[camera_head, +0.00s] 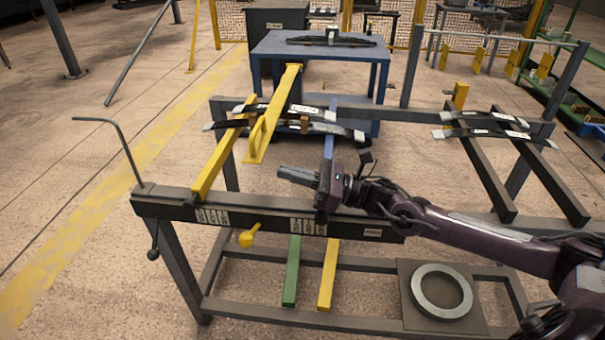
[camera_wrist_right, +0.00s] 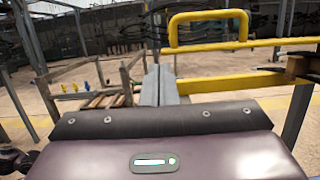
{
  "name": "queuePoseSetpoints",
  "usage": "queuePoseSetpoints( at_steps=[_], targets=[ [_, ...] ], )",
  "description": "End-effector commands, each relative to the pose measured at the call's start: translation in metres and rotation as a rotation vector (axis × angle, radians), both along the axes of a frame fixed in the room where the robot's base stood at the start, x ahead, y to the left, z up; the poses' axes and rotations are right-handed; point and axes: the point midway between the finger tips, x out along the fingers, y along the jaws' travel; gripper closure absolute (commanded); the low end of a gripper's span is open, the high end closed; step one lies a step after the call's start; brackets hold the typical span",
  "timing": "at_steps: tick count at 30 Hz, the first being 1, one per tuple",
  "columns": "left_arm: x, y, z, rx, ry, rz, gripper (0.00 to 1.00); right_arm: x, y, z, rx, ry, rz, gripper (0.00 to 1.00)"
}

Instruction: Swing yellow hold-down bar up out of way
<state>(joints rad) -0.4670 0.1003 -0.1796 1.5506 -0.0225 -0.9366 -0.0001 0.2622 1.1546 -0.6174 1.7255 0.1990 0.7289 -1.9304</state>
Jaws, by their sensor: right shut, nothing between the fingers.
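The yellow hold-down bar (camera_head: 279,101) has a loop handle (camera_head: 257,135) on it and lies across the leaf springs (camera_head: 316,127) on the rack, sloping in the picture. In the right wrist view the bar (camera_wrist_right: 245,46) runs sideways beyond the fingers, its loop handle (camera_wrist_right: 208,15) standing on top. My right gripper (camera_head: 283,172) is shut and empty, to the right of and nearer than the bar's near end, apart from it in the head view. Its fingers (camera_wrist_right: 159,85) also show together in the right wrist view. My left gripper is out of view.
The dark rack frame (camera_head: 270,213) has a second yellow bar (camera_head: 217,160) on the left. More leaf springs (camera_head: 487,125) lie on the right-hand rails. A blue table (camera_head: 275,48) stands behind. A bent rod (camera_head: 125,145) rises at the left corner.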

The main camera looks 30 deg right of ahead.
Motion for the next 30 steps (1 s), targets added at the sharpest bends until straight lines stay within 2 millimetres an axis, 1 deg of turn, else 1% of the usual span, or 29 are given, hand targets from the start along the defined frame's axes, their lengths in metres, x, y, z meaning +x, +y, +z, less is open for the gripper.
queuePoseSetpoints(
  at_steps=[1,3,6,10,14,23,27,28,30],
  targets=[
    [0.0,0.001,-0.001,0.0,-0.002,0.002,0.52,0.006,0.008,0.005,0.006,-0.003,0.0,1.0],
    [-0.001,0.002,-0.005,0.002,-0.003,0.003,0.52,0.012,0.018,0.008,0.004,-0.003,0.001,1.0],
    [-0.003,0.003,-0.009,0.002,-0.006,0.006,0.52,0.02,0.029,0.011,0.005,0.0,-0.001,1.0],
    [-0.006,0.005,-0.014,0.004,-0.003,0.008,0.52,0.026,0.038,0.012,0.002,0.001,-0.001,1.0],
    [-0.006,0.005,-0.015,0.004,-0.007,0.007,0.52,0.028,0.041,0.013,0.002,0.001,-0.001,1.0],
    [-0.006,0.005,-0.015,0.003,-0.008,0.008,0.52,0.028,0.043,0.014,0.005,0.0,0.001,1.0],
    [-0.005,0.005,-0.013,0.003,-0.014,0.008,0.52,0.028,0.043,0.019,0.007,0.004,0.001,1.0],
    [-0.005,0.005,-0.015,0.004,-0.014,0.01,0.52,0.028,0.043,0.02,0.008,0.005,0.001,1.0],
    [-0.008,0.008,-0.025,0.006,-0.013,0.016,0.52,0.027,0.044,0.026,0.013,0.012,0.001,1.0]
  ],
)
